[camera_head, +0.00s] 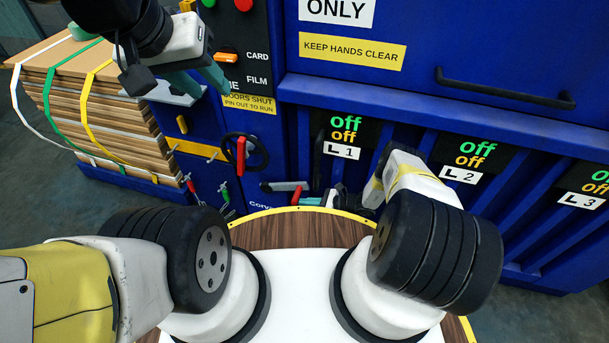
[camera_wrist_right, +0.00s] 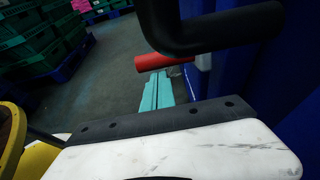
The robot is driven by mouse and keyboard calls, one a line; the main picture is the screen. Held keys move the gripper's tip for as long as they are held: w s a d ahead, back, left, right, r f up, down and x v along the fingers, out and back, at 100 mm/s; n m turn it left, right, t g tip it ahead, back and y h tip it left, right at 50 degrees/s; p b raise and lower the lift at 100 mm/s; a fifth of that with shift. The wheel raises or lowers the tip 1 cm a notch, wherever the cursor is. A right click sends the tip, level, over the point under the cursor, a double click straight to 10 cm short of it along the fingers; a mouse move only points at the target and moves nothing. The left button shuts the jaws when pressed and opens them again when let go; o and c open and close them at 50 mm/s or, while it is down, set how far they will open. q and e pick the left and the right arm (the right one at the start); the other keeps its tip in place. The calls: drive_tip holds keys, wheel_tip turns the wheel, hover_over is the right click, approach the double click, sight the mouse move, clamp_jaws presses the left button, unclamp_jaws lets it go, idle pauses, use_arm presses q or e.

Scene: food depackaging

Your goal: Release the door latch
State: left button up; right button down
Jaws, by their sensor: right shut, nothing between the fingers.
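A red-handled lever with a dark bar (camera_head: 285,186) lies roughly level low on the blue machine front. I take it for the door latch. My right gripper (camera_head: 311,201) is low beside its right end, partly hidden by my arm. In the right wrist view the teal fingers (camera_wrist_right: 156,90) are shut together and empty. A red grip (camera_wrist_right: 163,62) shows just above their tips, and a thick black bent bar (camera_wrist_right: 225,30) crosses nearer the camera. Contact cannot be told. My left gripper (camera_head: 198,80) is open and empty, high in front of the panel, its teal fingers apart.
A black handwheel with a red handle (camera_head: 241,152) and small red and green levers (camera_head: 224,190) are left of the lever. Strapped boards (camera_head: 100,120) stand at the left. A long black handle (camera_head: 505,95) is at upper right. Green crates (camera_wrist_right: 35,40) stand on the far floor.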

drive_tip(key=shift+r, duration=0.1)
drive_tip(key=shift+w+a+r+h, duration=0.1)
drive_tip(key=shift+a+r+h, duration=0.1)
drive_tip(key=shift+r+h, duration=0.3)
drive_tip(key=shift+w+a+r+h, duration=0.1)
drive_tip(key=shift+a+r+h, duration=0.1)
drive_tip(key=shift+r, duration=0.45)
drive_tip(key=shift+s+f, duration=0.1)
drive_tip(key=shift+s, duration=0.05)
